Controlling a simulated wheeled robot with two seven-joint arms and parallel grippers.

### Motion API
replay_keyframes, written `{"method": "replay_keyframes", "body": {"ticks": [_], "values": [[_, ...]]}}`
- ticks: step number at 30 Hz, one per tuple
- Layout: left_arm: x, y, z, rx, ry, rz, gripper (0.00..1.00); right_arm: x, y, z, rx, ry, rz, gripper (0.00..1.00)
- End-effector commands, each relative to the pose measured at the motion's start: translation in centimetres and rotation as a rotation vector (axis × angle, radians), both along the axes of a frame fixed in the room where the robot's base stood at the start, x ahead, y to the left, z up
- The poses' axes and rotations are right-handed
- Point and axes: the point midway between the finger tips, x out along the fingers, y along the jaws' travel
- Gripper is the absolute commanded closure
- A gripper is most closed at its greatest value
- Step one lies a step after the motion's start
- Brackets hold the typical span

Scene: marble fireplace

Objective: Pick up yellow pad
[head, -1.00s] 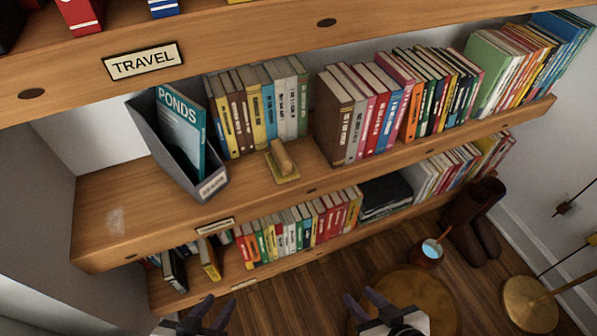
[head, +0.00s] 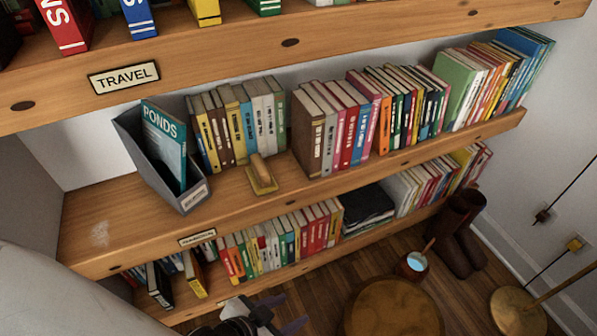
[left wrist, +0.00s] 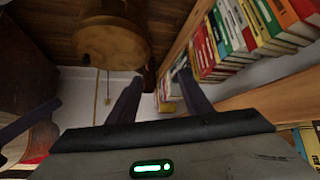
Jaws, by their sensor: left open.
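The yellow pad (head: 262,187) lies on the middle wooden shelf, with a tan wooden block-like handle (head: 260,169) standing on top. It sits near the shelf's front edge, in front of a row of books. My left gripper (head: 284,312) is at the bottom of the head view, open and empty, below and well apart from the pad. Its two dark fingers show spread in the left wrist view (left wrist: 160,97), with nothing between them. My right gripper is not in view.
A grey file holder (head: 140,158) with a PONDS book stands left of the pad. Books (head: 345,115) stand behind and right of it. The TRAVEL shelf (head: 215,55) is above; a lower shelf of books is below. A round stool (head: 392,308) and boots (head: 458,235) are on the floor.

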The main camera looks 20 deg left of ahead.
Motion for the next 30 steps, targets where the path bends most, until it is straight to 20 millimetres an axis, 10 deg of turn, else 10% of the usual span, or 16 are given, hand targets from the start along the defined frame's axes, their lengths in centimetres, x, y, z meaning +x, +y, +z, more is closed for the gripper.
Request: {"method": "replay_keyframes", "body": {"ticks": [6, 11, 19, 30], "values": [[7.9, -2.7, 2.0, 0.283, -0.05, -0.458, 0.55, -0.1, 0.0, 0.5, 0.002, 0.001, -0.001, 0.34], [13.2, -1.2, 4.2, 0.6, -0.051, -0.857, 0.55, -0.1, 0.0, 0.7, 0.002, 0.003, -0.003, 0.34], [20.7, 9.2, 12.1, 1.117, 0.123, -1.415, 0.55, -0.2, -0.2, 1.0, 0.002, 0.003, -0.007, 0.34], [23.8, 18.7, 19.5, 1.312, 0.335, -1.699, 0.55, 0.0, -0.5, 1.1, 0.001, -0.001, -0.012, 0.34]]}}
